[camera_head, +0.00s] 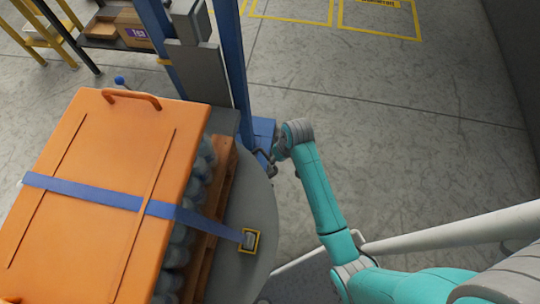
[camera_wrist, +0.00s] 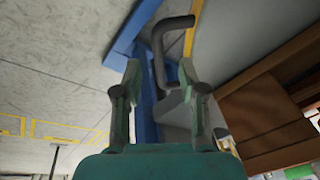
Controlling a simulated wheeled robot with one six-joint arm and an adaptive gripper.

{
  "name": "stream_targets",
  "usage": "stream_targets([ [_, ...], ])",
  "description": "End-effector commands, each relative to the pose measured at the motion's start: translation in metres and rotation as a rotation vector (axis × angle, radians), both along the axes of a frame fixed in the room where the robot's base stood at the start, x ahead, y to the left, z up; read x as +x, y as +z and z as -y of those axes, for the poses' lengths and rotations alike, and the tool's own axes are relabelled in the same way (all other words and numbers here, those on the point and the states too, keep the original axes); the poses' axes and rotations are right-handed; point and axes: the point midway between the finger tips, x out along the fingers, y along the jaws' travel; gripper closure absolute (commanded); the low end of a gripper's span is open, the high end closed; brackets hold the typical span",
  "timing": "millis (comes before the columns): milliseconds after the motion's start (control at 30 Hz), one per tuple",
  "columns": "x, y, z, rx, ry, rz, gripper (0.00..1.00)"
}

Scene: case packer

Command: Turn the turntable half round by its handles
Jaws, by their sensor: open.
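The turntable (camera_head: 262,215) is a grey round plate under a loaded wooden pallet in the head view. Its rim also shows at the right of the wrist view (camera_wrist: 232,45). A dark bent handle (camera_wrist: 157,50) rises at the turntable's edge in the wrist view. My gripper (camera_wrist: 160,70) is open, with one fingertip on each side of the handle's upright in that picture. I cannot tell whether the bar is between the fingers or just beyond them. In the head view my gripper (camera_head: 269,160) is beside the rim, small and partly hidden by my wrist.
An orange cover (camera_head: 95,185) with a blue strap (camera_head: 100,196) tops the pallet load. A blue mast (camera_head: 232,60) stands behind the turntable, with its blue base (camera_head: 263,130) close to my gripper. A shelf with a cardboard box (camera_head: 132,32) is at the back left. Floor at right is clear.

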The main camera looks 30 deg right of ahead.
Motion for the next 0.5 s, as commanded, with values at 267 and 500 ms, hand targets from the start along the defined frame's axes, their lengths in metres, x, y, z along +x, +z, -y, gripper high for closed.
stream_targets([
  [267, 0.04, 0.04, 0.009, 0.027, 0.054, -0.138, 0.59],
  [500, 0.047, 0.048, 0.011, 0.034, 0.072, -0.178, 0.59],
])
